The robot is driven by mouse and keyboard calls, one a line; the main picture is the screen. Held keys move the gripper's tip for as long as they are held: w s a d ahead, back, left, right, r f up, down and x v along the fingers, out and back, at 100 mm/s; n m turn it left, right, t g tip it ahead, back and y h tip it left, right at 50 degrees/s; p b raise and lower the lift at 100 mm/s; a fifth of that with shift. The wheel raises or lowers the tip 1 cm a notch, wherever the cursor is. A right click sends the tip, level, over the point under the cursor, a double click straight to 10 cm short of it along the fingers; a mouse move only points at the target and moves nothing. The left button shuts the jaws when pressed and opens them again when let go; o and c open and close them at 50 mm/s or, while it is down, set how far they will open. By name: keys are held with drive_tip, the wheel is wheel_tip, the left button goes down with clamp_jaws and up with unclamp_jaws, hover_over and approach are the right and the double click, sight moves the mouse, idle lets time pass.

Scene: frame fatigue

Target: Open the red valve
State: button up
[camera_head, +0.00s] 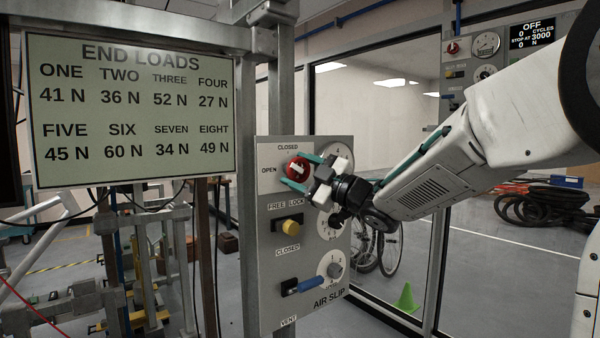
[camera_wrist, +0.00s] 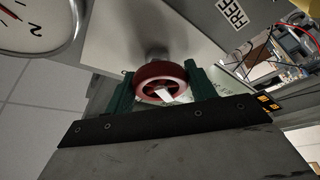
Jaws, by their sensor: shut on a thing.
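The red valve (camera_head: 298,169) is a round red knob with a white mark, at the upper left of a grey panel (camera_head: 264,240). Labels "CLOSED" above and "OPEN" to the left surround it. In the head view the white mark looks roughly level, but part of the knob is hidden. My gripper (camera_head: 302,171) reaches in from the right, its green fingers on either side of the knob. In the wrist view the red valve (camera_wrist: 161,84) sits between the two green fingers of my gripper (camera_wrist: 161,88), which are shut on its rim.
A yellow knob (camera_head: 290,227) and a blue lever (camera_head: 312,284) are lower on the same panel. A gauge (camera_head: 338,158) is right of the valve; a gauge (camera_wrist: 38,24) also shows in the wrist view. An "END LOADS" sign (camera_head: 130,170) stands left.

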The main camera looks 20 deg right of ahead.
drive_tip(key=n+g, duration=0.1)
drive_tip(key=n, duration=0.2)
drive_tip(key=n+g, duration=0.1)
drive_tip(key=n, duration=0.2)
drive_tip(key=shift+n+g, duration=0.3)
idle(0.4)
drive_tip(key=o, duration=1)
drive_tip(key=shift+s+d, duration=0.1)
drive_tip(key=v, duration=0.7)
drive_tip(key=shift+s+d, duration=0.2)
drive_tip(key=shift+d, duration=0.05)
